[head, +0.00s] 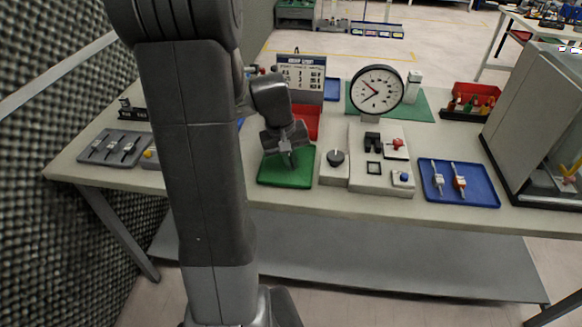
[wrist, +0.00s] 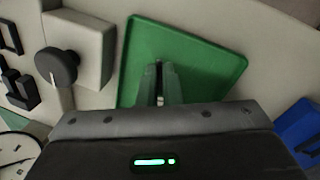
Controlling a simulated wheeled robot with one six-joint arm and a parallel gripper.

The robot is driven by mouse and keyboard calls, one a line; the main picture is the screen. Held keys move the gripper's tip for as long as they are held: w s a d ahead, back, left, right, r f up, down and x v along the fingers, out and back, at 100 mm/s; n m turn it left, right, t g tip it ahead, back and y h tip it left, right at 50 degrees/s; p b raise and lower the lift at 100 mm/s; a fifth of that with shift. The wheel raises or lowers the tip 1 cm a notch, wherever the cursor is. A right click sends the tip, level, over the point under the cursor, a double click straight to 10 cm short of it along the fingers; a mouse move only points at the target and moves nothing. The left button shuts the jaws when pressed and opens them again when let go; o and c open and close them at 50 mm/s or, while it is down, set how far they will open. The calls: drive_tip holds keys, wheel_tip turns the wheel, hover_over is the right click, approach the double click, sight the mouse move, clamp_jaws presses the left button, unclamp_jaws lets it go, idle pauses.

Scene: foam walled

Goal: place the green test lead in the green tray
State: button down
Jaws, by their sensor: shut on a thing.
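The green tray (head: 272,174) lies near the front edge of the bench, left of the dial panel. It also fills the upper middle of the wrist view (wrist: 212,58). My gripper (head: 292,164) points down over the tray, its fingertips at or just above the tray floor. In the wrist view my gripper (wrist: 160,66) is shut on a thin thing, taken to be the green test lead, mostly hidden between the fingers. Only a small pale sliver shows there. I cannot tell whether it touches the tray.
A knob box (head: 333,166) and a switch panel (head: 381,180) stand close to the tray's right. A blue tray (head: 483,190) with two leads lies further right. A red tray (head: 308,118) is behind.

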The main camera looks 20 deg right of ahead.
sight(293, 177)
drive_tip(key=shift+f, duration=1.3)
drive_tip(key=shift+f, duration=0.1)
drive_tip(key=shift+f, duration=0.15)
drive_tip(key=c, duration=1.6)
unclamp_jaws()
wheel_tip(293, 177, up, 12)
drive_tip(key=a, duration=0.2)
drive_tip(key=shift+w+a+r, duration=0.2)
drive_tip(key=shift+f, duration=0.15)
